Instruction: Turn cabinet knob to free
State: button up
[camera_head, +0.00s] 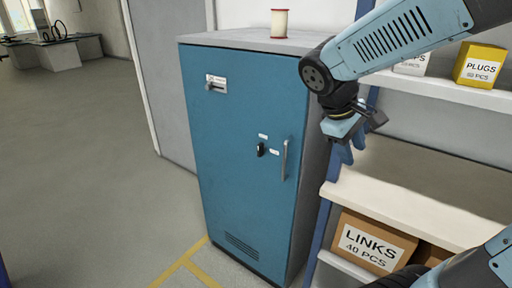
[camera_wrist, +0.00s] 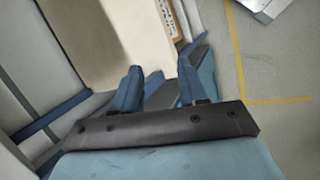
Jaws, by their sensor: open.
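A blue cabinet (camera_head: 225,165) with a grey top stands in the middle of the head view, its door shut. A small black knob (camera_head: 262,149) sits on the door between two small white labels, left of a grey vertical handle (camera_head: 285,160). Which label the knob points to is too small to tell. My gripper (camera_head: 345,154) hangs right of the cabinet, in front of the shelf, apart from the knob and pointing down. In the wrist view my gripper (camera_wrist: 163,80) has its two blue fingers apart with nothing between them. The knob is not seen in the wrist view.
A shelf rack (camera_head: 400,205) on the right holds a LINKS box (camera_head: 368,240) and a yellow PLUGS box (camera_head: 480,65). A spool (camera_head: 279,23) stands on the cabinet top. The floor (camera_head: 90,170) at left is clear.

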jog(key=w+a+f+n+h, duration=0.3)
jog(key=w+a+n+h, duration=0.1)
jog(key=w+n, duration=0.15)
jog(key=n+t+h, duration=0.2)
jog(key=n+t, duration=1.1)
jog(key=n, duration=0.3)
send_near(258, 146)
jog(key=shift+m, duration=0.25)
jog(key=x, duration=0.9)
jog(key=shift+w+d, duration=0.15)
jog(key=shift+w, duration=0.1)
jog(key=shift+r, duration=0.1)
grip_shut()
